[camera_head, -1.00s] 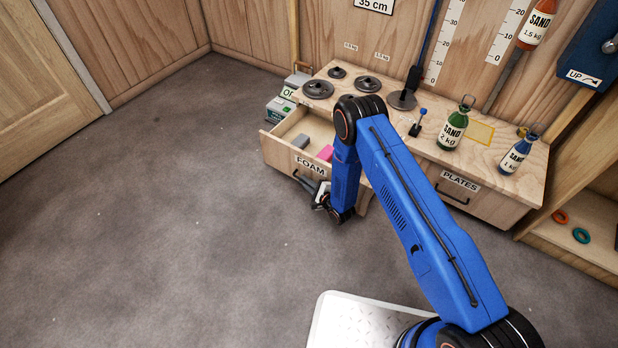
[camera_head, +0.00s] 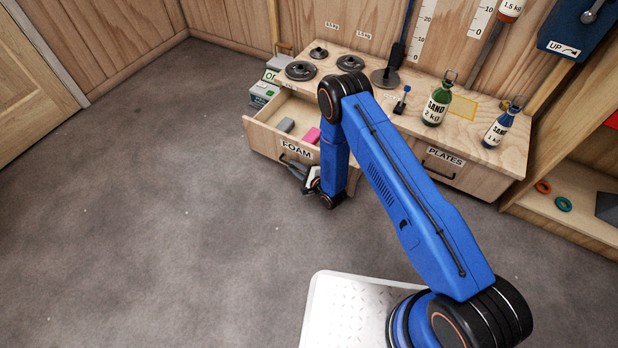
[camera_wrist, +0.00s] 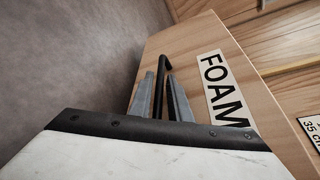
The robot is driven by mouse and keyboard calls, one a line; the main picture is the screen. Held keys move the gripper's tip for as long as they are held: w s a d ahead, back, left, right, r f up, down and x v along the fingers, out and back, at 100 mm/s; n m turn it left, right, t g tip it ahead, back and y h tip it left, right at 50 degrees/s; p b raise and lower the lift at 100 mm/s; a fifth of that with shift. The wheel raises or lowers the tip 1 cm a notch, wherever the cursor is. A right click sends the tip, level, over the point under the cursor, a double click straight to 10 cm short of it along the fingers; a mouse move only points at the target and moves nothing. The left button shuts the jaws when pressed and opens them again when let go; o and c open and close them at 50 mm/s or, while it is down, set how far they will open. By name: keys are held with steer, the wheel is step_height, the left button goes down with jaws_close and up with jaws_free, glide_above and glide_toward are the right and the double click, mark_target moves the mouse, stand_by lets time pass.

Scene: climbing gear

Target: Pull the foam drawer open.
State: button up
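The foam drawer (camera_head: 263,138) is at the left of the wooden cabinet and stands open, pulled out from the cabinet front. Inside it lie a grey block (camera_head: 286,125) and a pink block (camera_head: 312,136). Its front carries a FOAM label (camera_head: 297,150), which also shows large in the wrist view (camera_wrist: 222,92). My gripper (camera_head: 296,165) is low at the drawer front, partly hidden by my arm. In the wrist view its two grey fingers (camera_wrist: 161,95) lie on either side of the black drawer handle (camera_wrist: 165,66) and appear closed on it.
The cabinet top (camera_head: 465,132) holds weight plates and sand bottles (camera_head: 437,105). The shut PLATES drawer (camera_head: 456,170) is to the right. A grey-green box (camera_head: 264,93) stands beyond the open drawer. The floor (camera_head: 150,200) at left is clear.

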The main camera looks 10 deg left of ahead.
steer(key=v, duration=1.5)
steer(key=shift+s+d, duration=0.25)
steer(key=shift+r, duration=0.1)
